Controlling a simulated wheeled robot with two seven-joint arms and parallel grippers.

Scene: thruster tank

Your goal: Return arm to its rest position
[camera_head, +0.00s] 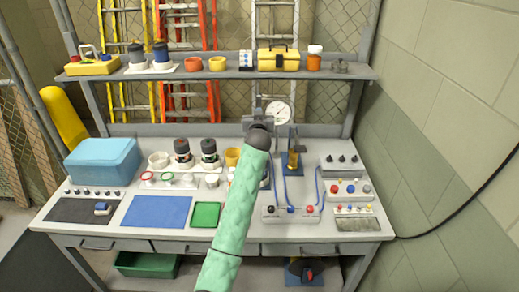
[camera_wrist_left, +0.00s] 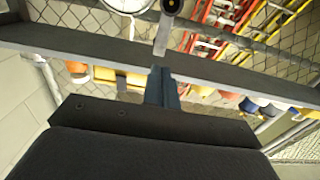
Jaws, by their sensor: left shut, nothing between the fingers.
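My left arm, in a green sleeve, rises from the bottom middle of the head view and reaches over the workbench (camera_head: 330,229). Its dark wrist covers most of my left gripper (camera_head: 260,122), which is near the round dial gauge (camera_head: 278,112) at the back of the bench. In the left wrist view the gripper's dark fingers (camera_wrist_left: 162,88) are together with nothing between them. The gauge (camera_wrist_left: 125,4) shows at the top edge there, apart from the fingers. My right gripper is in neither view.
A shelf (camera_head: 215,74) with cups and a yellow toolbox (camera_head: 278,60) runs above the bench. A blue box (camera_head: 102,159), a blue mat (camera_head: 156,211), a green mat (camera_head: 205,214) and several jars stand left of my arm. Control boxes (camera_head: 341,164) stand right. A wall closes the right side.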

